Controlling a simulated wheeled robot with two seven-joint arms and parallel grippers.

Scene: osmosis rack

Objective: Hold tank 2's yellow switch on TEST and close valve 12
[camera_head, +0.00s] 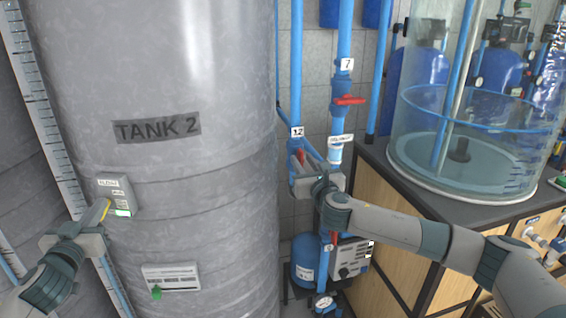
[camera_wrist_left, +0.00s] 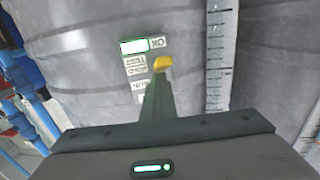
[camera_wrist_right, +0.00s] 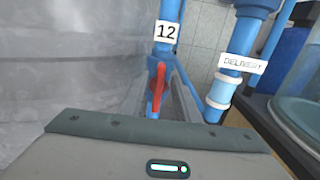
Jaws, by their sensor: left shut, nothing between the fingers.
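Tank 2 (camera_head: 158,130) is the large grey tank at left. Its grey alarm box (camera_head: 116,186) has a lit green window. The yellow switch (camera_wrist_left: 163,63) shows beside the TEST label in the left wrist view. My left gripper (camera_head: 100,219) is shut with its fingertips at the switch; whether they touch is unclear. Valve 12's red handle (camera_wrist_right: 157,90) lies roughly along its blue pipe below the 12 tag (camera_wrist_right: 167,32). My right gripper (camera_head: 303,168) is open, with one finger on each side of the handle; contact cannot be told.
A DELIVERY pipe (camera_wrist_right: 222,85) runs right of valve 12. Valve 7's red handle (camera_head: 348,100) is above it. A counter (camera_head: 420,196) with a clear cylinder (camera_head: 400,130) stands at right. A labelled plate (camera_head: 171,277) with a green knob is below the alarm box.

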